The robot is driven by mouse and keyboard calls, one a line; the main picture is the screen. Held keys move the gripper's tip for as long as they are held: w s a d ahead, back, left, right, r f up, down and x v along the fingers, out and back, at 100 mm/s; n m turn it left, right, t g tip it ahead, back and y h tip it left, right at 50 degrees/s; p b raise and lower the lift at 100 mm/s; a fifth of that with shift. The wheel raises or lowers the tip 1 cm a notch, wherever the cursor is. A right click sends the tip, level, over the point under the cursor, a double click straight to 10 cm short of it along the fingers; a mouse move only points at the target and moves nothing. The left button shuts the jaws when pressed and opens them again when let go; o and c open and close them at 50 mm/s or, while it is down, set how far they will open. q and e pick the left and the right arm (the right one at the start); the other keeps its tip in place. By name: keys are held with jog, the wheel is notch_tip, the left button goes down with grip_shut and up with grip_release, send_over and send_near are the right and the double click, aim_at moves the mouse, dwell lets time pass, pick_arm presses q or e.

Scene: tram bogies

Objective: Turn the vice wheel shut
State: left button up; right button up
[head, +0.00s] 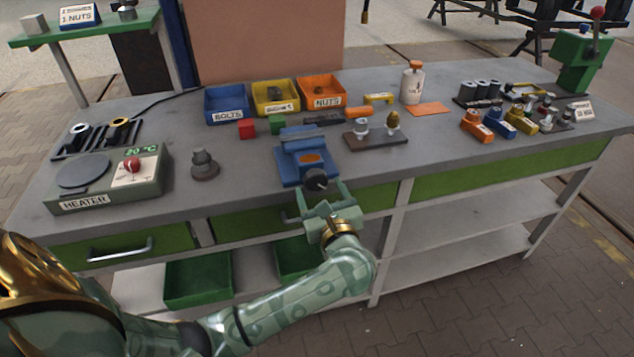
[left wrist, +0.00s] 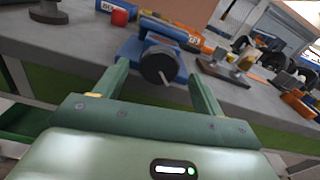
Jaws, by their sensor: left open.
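The blue vice (head: 303,160) stands near the front edge of the grey workbench. Its dark round wheel (head: 316,179) faces me at the vice's front. My left gripper (head: 322,192) is open, with its two fingers pointing at the wheel from the front. I see no clear contact between the fingers and the wheel. The vice (left wrist: 150,45) is partly hidden behind the wheel. My right gripper is not in view.
The bench (head: 240,185) holds a heater (head: 105,180) on the left and a dark fitting (head: 204,165) left of the vice. Bins of bolts (head: 227,116) and nuts (head: 322,101) stand behind. A small board (head: 362,142) with two fittings is close on the right.

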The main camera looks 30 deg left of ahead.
aim_at(317, 183)
pick_arm(q)
jog(key=shift+x, duration=1.95)
jog(key=c, duration=1)
jog(key=m+p, duration=0.2)
jog(key=m, duration=0.1)
jog(key=shift+d+r, duration=0.1)
jog(key=shift+r, duration=0.15)
jog(key=shift+m, duration=0.6)
jog(key=shift+f+m, duration=0.2)
jog(key=shift+m, duration=0.1)
jog(key=shift+f, duration=0.1)
